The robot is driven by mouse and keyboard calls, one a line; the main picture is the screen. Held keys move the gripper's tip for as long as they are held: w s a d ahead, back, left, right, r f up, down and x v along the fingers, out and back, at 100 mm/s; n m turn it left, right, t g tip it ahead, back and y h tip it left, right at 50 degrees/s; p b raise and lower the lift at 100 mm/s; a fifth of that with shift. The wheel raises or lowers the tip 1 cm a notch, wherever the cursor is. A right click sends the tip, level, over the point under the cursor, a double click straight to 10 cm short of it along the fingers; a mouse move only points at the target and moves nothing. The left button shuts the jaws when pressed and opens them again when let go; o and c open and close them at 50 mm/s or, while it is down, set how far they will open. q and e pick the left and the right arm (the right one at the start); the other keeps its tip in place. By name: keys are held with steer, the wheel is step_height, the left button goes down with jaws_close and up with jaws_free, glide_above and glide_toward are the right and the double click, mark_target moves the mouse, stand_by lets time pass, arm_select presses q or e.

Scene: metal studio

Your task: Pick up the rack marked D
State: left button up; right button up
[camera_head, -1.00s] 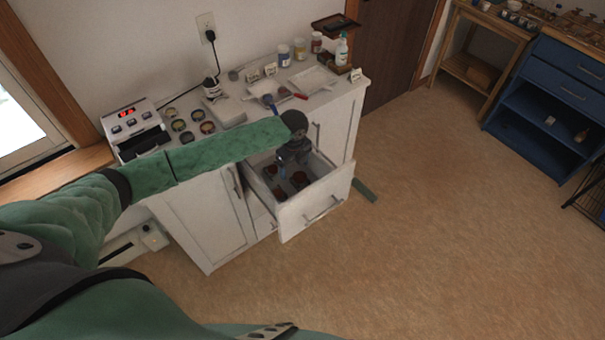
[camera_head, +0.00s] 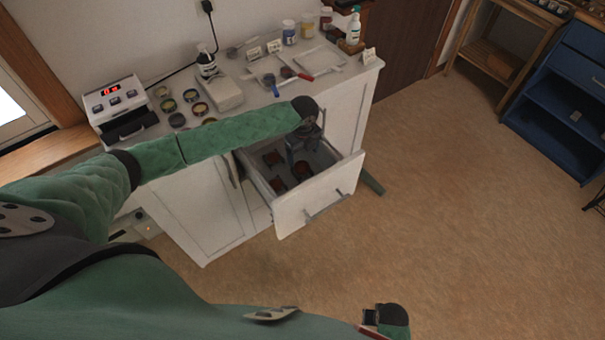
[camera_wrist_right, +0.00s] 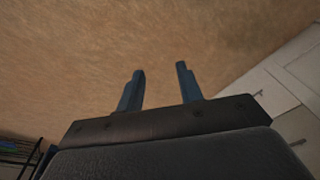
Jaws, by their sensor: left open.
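A white drawer (camera_head: 325,197) stands open at the front of the white cabinet. Several small reddish-brown racks (camera_head: 302,171) lie inside it, one toward the back left (camera_head: 272,158) and one nearer the front left (camera_head: 277,185). No letter on them is readable, so I cannot tell which is marked D. My left gripper (camera_head: 303,160) is open, pointing down over the drawer's right part, and hides some of its inside. I cannot tell whether it touches a rack. My right gripper (camera_wrist_right: 159,68) is open and empty above the brown floor in the right wrist view.
The cabinet top holds a device with a red display (camera_head: 116,100), several round tins (camera_head: 178,119), a dark bottle (camera_head: 206,63), trays with tools (camera_head: 270,78) and jars (camera_head: 289,32). A blue shelf unit (camera_head: 565,90) stands at the right.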

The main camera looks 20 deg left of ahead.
mark_target(303, 170)
arm_select(q)
steer(key=shift+w+f, duration=0.1)
steer(key=shift+f, duration=1.55)
steer(key=f+p, duration=0.1)
steer(key=f, duration=0.1)
steer(key=f+p, duration=0.1)
steer(key=shift+s+f+p, duration=0.3)
steer(key=shift+s+f, duration=0.05)
steer(key=shift+f, duration=0.75)
arm_select(e)
step_height(303, 170, down, 8)
steer(key=s+d, duration=0.1)
steer(key=s, duration=0.1)
steer(key=shift+d+r, duration=0.25)
steer(key=shift+d, duration=0.1)
arm_select(q)
steer(key=c, duration=1.1)
